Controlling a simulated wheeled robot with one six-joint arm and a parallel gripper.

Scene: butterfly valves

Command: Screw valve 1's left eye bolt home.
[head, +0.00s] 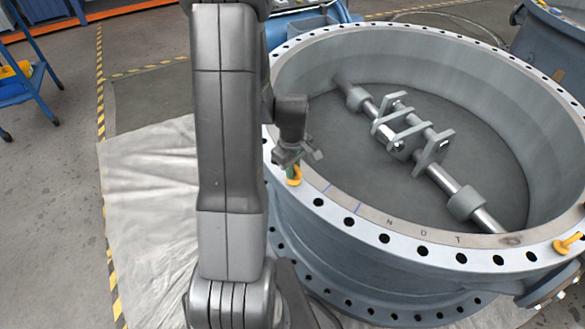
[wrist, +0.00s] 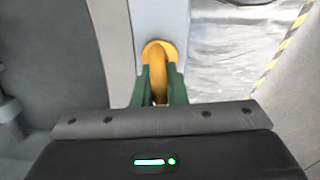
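Valve 1 is the large grey butterfly valve body (head: 420,292), with a drilled flange and a disc and shaft inside. Its left eye bolt (head: 294,180) is yellow and stands upright in the flange, beside the inner grey ring. My gripper (head: 292,168) points down onto it from above. In the wrist view, the green fingers (wrist: 160,88) lie on either side of the eye bolt's ring (wrist: 158,84) and appear closed on it. The bolt's yellow collar (wrist: 160,48) shows near the flange. Its shank is hidden, so I cannot tell how deep it sits.
Another yellow eye bolt (head: 568,242) stands at the flange's right. A second valve body (head: 556,45) is at the upper right. A blue cart (head: 30,90) stands far left. A pale sheet (head: 150,230) covers the floor left of the valve. My arm hides part of the view.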

